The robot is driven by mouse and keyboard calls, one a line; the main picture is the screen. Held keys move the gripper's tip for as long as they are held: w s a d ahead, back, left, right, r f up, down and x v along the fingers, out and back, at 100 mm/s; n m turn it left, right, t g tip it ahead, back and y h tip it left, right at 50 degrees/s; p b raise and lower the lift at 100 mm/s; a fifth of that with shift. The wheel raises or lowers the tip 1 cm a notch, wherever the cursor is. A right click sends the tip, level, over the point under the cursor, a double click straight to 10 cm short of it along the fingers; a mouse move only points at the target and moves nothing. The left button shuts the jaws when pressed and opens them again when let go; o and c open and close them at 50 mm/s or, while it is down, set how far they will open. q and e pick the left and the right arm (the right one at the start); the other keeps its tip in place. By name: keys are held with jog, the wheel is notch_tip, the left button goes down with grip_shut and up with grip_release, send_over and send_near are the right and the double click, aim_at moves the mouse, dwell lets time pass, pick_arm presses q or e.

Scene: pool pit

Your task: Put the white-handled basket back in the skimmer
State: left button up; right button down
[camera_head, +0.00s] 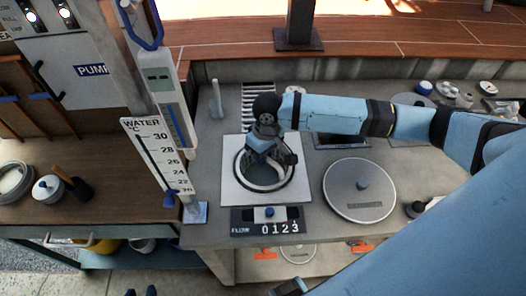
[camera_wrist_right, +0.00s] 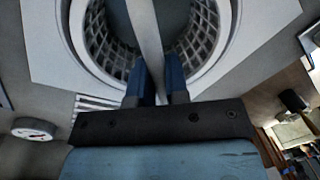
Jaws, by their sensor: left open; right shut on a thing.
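The skimmer is a white square plate (camera_head: 231,192) with a round opening in the grey deck; its plate also shows in the right wrist view (camera_wrist_right: 45,45). My right gripper (camera_head: 266,152) is directly over the opening and covers part of it. In the right wrist view, my right gripper (camera_wrist_right: 162,82) is shut on the white handle (camera_wrist_right: 146,30) of the lattice-walled basket (camera_wrist_right: 203,40). The basket lies within the ring of the opening in that view; whether it is fully seated I cannot tell.
A round grey lid (camera_head: 360,190) lies right of the skimmer. A flow counter (camera_head: 270,219) is in front of it. A thermometer board (camera_head: 160,155) stands to its left, and an upright grey peg (camera_head: 216,100) behind left. Small parts (camera_head: 447,90) crowd the back right.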

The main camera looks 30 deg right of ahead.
jog(key=shift+f+b, duration=0.3)
jog(key=shift+f, duration=1.85)
jog(key=shift+f+b, duration=0.35)
jog(key=shift+f, duration=1.9)
jog(key=shift+f, duration=0.3)
jog(key=c, duration=0.9)
grip_release()
jog(key=shift+p, duration=0.35)
jog(key=shift+r+p, duration=2.45)
jog(key=shift+p, duration=0.45)
